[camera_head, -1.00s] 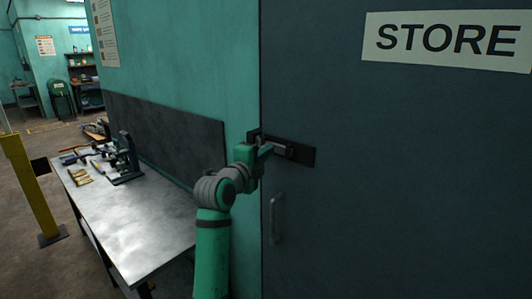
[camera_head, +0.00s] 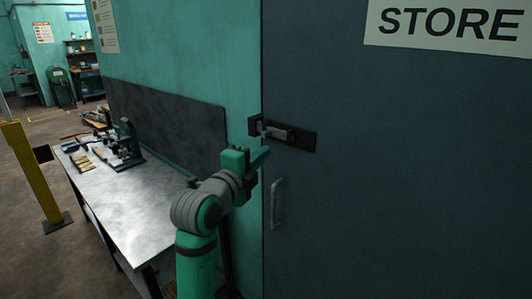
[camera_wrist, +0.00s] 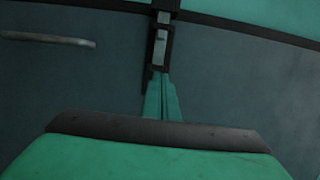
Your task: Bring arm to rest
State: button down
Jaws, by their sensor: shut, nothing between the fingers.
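My arm, green and grey, rises from the bottom of the head view. My gripper (camera_head: 262,157) is shut and empty in front of the store door's left edge, below the bolt. In the wrist view its two green fingers (camera_wrist: 162,98) are together, pointing toward the bolt (camera_wrist: 160,45). In the head view the bolt (camera_head: 284,134) is a dark plate with a grey bar, apart from my fingers. The bar reaches toward a catch on the frame at the left; I cannot tell how far it engages. The dark store door (camera_head: 400,200) looks shut.
A vertical door handle (camera_head: 276,203) sits below the bolt and also shows in the wrist view (camera_wrist: 48,39). A metal workbench (camera_head: 140,205) with tools and a dark stand (camera_head: 127,145) is left of my arm. A yellow post (camera_head: 32,180) stands farther left.

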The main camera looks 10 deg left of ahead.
jog(key=shift+w, duration=0.1)
jog(key=s+d+f+n+y, duration=0.15)
jog(key=f+n, duration=0.25)
jog(key=f, duration=0.6)
jog(key=s+d+f+n+y, duration=0.1)
jog(key=s+d+f+n, duration=0.2)
jog(key=f, duration=0.7)
jog(key=s+d+f+n+y, duration=0.1)
jog(key=s+d+f+n, duration=0.25)
jog(key=s+f, duration=0.4)
jog(key=s+d+f+n+y, duration=0.15)
jog(key=s+f+n, duration=0.3)
jog(key=f, duration=0.55)
jog(key=s+d+f+n, duration=0.25)
jog(key=s+f, duration=0.35)
jog(key=s, duration=0.4)
jog(key=s+d+n+g, duration=0.2)
jog(key=s+n, duration=0.1)
jog(key=s, duration=2.2)
jog(key=shift+r, duration=0.2)
jog(key=shift+n, duration=0.25)
